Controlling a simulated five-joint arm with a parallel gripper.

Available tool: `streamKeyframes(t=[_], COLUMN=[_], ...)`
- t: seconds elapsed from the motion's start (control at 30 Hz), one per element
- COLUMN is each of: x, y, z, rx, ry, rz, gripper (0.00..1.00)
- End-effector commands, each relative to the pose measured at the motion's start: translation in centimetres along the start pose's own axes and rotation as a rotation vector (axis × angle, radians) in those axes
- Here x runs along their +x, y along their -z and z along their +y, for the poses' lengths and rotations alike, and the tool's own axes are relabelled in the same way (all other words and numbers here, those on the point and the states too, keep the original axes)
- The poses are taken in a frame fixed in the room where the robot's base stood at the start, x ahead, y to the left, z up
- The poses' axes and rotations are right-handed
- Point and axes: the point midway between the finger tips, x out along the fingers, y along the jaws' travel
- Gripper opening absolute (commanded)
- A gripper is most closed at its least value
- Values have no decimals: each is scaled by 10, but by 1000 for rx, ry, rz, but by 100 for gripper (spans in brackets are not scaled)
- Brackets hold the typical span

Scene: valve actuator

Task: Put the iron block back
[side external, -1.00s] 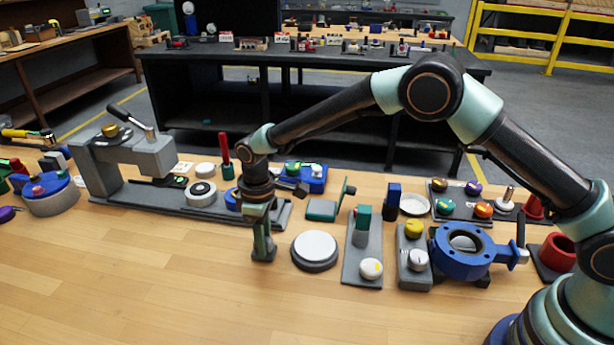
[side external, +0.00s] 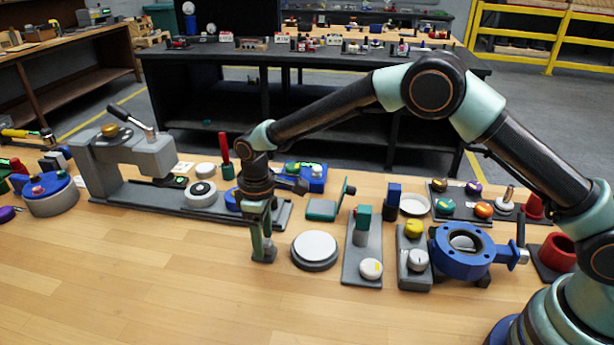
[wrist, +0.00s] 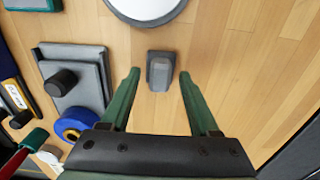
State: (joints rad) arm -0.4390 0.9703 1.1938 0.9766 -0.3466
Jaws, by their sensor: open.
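A small dark grey block (wrist: 160,72), which looks like the iron block, rests on the wooden table in the wrist view. It lies between the lines of my gripper's two green fingers, around their tips, with a gap on each side. My gripper (wrist: 157,75) is open and empty, pointing down near the tabletop. In the side external view my gripper (side external: 263,255) is low over the table, left of the white round disc. The block is mostly hidden by the fingers there and I cannot make it out clearly.
A white-topped round disc (side external: 315,247) stands close to the right. Behind is a grey press (side external: 140,165) on a long base, with a red-handled tool (side external: 225,150). A grey plate with a black knob (wrist: 62,82) shows in the wrist view. The front table is clear.

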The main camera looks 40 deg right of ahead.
Motion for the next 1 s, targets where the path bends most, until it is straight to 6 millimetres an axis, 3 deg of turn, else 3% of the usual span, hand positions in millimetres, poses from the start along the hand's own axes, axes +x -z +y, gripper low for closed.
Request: streamKeyframes(t=[0.4,0.73,0.87,1.0], x=[-83,-116,-142,-180], y=[1,-3,-20,-55], z=[0,3,14,30], rx=[0,13,67,169], ry=[-1,-3,-16,-39], rz=[3,8,42,102], gripper=[62,62,62,62])
